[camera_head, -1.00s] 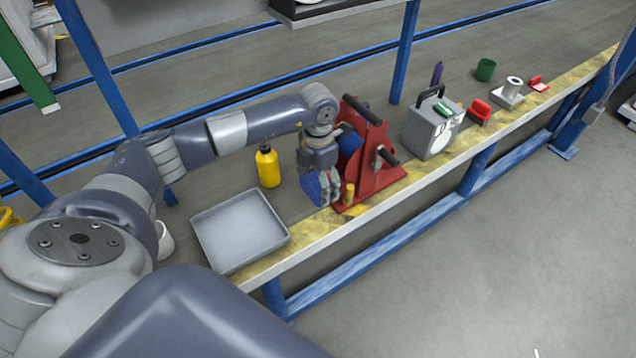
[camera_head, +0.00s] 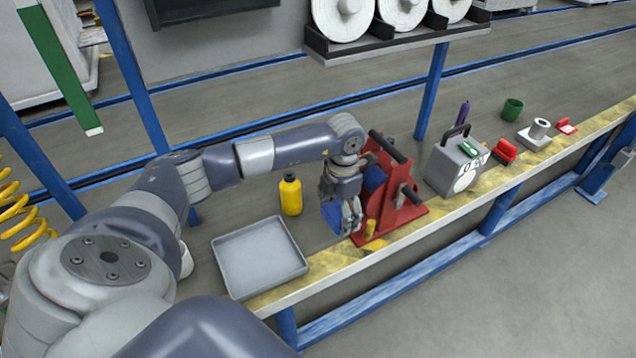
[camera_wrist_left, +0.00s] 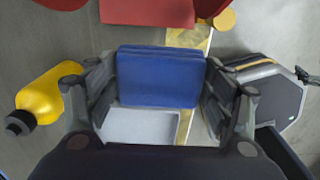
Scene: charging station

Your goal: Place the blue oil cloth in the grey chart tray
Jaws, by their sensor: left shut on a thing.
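My left gripper (camera_head: 342,215) is shut on the folded blue oil cloth (camera_head: 331,217), beside the red stand. In the left wrist view the cloth (camera_wrist_left: 160,78) sits flat between the two fingers of my left gripper (camera_wrist_left: 160,92). The grey chart tray (camera_head: 262,290) lies on the bench to the left of the gripper, empty and apart from the cloth. Part of the tray also shows below the cloth in the left wrist view (camera_wrist_left: 140,126).
A yellow bottle (camera_head: 290,196) stands between tray and gripper, towards the back. The red stand (camera_head: 392,212) is close on the gripper's right. A grey box with a dial (camera_head: 450,165) and several small items stand further right. The bench's front edge has yellow marking.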

